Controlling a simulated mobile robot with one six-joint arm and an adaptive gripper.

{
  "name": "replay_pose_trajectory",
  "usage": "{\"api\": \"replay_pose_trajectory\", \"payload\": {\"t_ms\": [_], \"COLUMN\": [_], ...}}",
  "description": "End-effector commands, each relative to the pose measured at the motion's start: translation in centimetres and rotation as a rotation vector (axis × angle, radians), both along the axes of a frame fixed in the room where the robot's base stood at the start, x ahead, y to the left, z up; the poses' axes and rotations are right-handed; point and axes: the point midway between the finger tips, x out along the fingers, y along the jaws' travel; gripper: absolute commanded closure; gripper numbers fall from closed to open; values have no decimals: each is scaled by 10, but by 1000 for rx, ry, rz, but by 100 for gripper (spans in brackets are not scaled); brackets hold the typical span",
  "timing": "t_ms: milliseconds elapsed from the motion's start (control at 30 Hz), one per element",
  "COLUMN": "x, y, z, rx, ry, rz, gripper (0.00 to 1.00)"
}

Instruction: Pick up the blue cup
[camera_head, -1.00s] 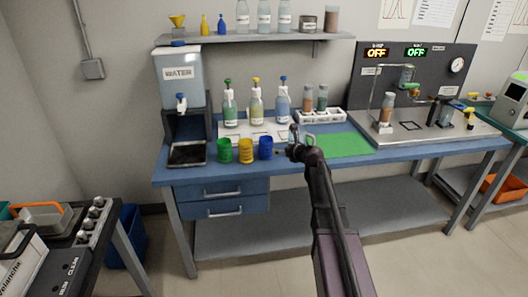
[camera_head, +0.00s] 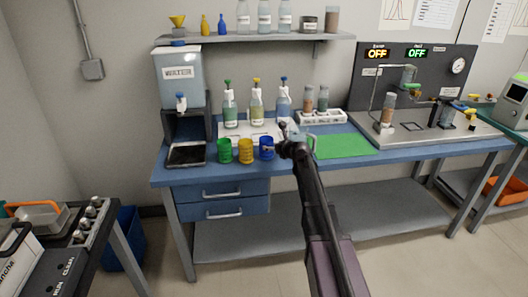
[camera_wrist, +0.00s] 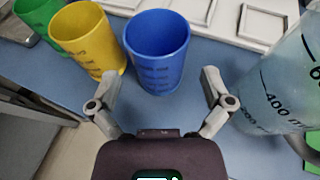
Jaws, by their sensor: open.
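The blue cup (camera_head: 266,148) stands upright at the right end of a row of three cups near the front edge of the blue bench. In the wrist view the blue cup (camera_wrist: 157,50) is just beyond my fingertips, slightly left of centre between them. My gripper (camera_wrist: 158,88) is open and empty, with its fingers spread to either side of the cup's near side. In the head view my gripper (camera_head: 287,133) is just right of the cup, and its fingers are hard to make out.
The yellow cup (camera_wrist: 88,38) and green cup (camera_wrist: 38,12) stand left of the blue cup. A clear graduated beaker (camera_wrist: 285,85) stands close by my right finger. Bottles (camera_head: 256,108) stand behind. A green mat (camera_head: 342,146) lies to the right.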

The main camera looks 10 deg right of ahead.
Motion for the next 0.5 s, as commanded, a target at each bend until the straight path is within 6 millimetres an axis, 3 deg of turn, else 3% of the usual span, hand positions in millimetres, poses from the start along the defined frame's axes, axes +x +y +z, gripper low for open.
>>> {"api": "replay_pose_trajectory", "payload": {"t_ms": [500], "x": [41], "y": [18], "z": [-16], "rx": [0], "ry": [0], "rz": [0], "gripper": [0]}}
